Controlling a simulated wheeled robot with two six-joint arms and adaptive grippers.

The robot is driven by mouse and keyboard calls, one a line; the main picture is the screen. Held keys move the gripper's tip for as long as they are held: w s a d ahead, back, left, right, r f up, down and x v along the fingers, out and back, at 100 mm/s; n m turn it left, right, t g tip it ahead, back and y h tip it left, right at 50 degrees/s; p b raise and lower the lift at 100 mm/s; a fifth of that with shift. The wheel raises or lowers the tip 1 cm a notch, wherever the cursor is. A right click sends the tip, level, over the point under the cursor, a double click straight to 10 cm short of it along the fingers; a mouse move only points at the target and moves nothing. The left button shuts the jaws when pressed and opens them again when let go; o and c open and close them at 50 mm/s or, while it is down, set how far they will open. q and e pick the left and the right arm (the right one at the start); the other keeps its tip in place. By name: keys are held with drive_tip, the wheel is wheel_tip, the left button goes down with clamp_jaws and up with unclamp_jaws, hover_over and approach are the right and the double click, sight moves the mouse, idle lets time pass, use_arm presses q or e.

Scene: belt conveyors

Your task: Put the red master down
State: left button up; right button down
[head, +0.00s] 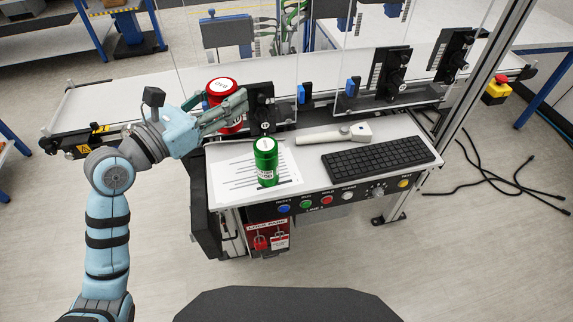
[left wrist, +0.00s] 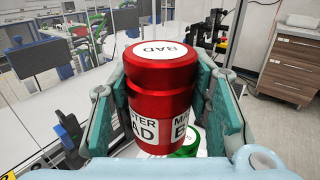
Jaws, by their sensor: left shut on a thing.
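The red master (head: 221,92) is a red can with a white lid label, upright in my left gripper (head: 236,110). In the left wrist view the red master (left wrist: 162,85) stands between the two fingers, which touch its sides; its label reads "BAD". In the head view it is partly hidden by the gripper, beside the conveyor at the back left of the work shelf. I cannot tell whether its base touches a surface. A green can (head: 265,162) stands upright on a printed sheet (head: 228,178) on the shelf. My right gripper is not in view.
A black keyboard (head: 378,158) and a light handheld device (head: 340,133) lie on the shelf. Black sensor brackets (head: 392,75) and clear panels stand behind it along the conveyor. Buttons (head: 327,200) line the shelf's front. Bare shelf (head: 310,172) shows between sheet and keyboard.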

use_arm(q)
drive_tip(key=f+b, duration=0.4)
drive_tip(key=f, duration=0.6)
drive_tip(key=f+b, duration=0.5)
drive_tip(key=f, duration=0.5)
drive_tip(key=shift+s+a, duration=0.15)
drive_tip(key=shift+a, duration=0.05)
drive_tip(key=o, duration=1.5)
drive_tip(key=shift+c, duration=0.2)
